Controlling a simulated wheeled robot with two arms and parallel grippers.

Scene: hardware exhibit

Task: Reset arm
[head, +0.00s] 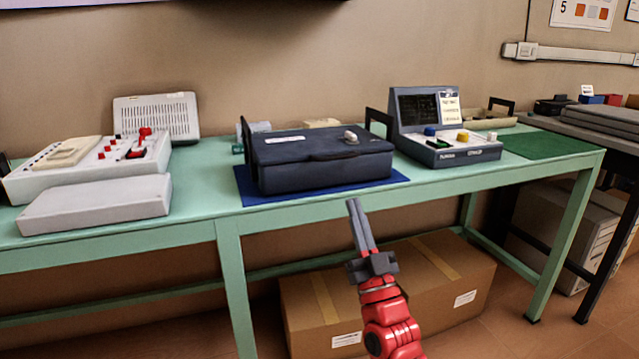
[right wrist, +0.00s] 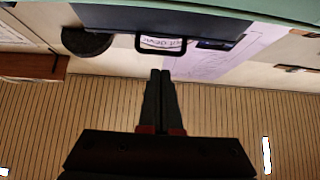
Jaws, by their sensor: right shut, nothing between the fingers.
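My right gripper (head: 352,203) is shut and empty. It points up in front of the green table's front edge, below the dark blue case in the head view, and looks apart from it. In the right wrist view its two dark fingers (right wrist: 161,73) lie together with nothing between them. My right arm is red and comes in from the bottom of the head view. My left gripper is in neither view.
The green table (head: 190,232) holds a dark blue case (head: 325,170) on a blue mat (head: 225,193), a grey control console (head: 450,153) at right and a white device (head: 90,165) at left. A cardboard box (head: 450,285) stands on the floor beneath.

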